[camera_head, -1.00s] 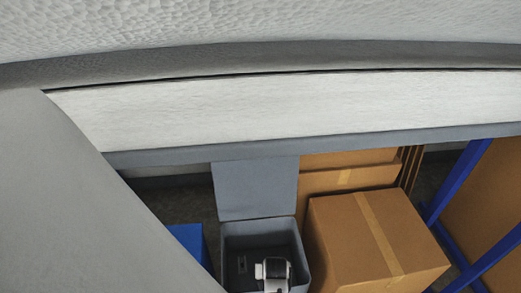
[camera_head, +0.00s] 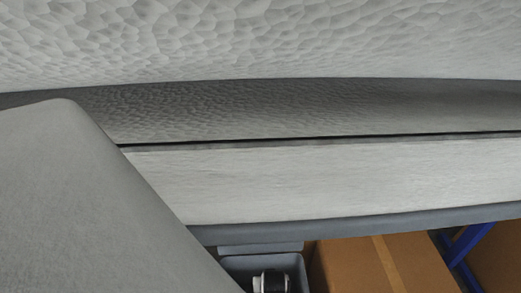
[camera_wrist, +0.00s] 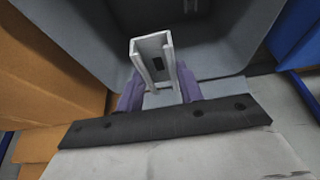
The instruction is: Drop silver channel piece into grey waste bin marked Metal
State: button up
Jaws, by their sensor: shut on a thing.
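The silver channel piece (camera_wrist: 146,75) is upright between the two purple fingers of my gripper (camera_wrist: 160,97) in the wrist view. My gripper is shut on its lower part. Around and beyond it are the grey walls of the open waste bin (camera_wrist: 225,45); I cannot tell how deep the piece is in it. In the head view the bin (camera_head: 303,272) shows only its upper part at the bottom edge, with my white wrist over its opening. The piece and fingers are hidden there, and no Metal marking can be read.
A cardboard box (camera_head: 350,268) stands right of the bin in the head view, with a blue rack post (camera_head: 462,244) further right. Cardboard (camera_wrist: 60,75) is close on the left in the wrist view, and a blue bin (camera_wrist: 300,35) on the right. Large pale surfaces fill most of the head view.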

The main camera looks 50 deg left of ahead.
notch_tip(320, 180, down, 5)
jog(key=b, duration=0.4)
jog(key=shift+f+b, duration=0.15)
jog(key=shift+b, duration=0.15)
jog(key=o, duration=1.1)
jog(key=v, duration=1.4)
jog(key=shift+f, duration=0.1)
jog(key=shift+s, duration=0.15)
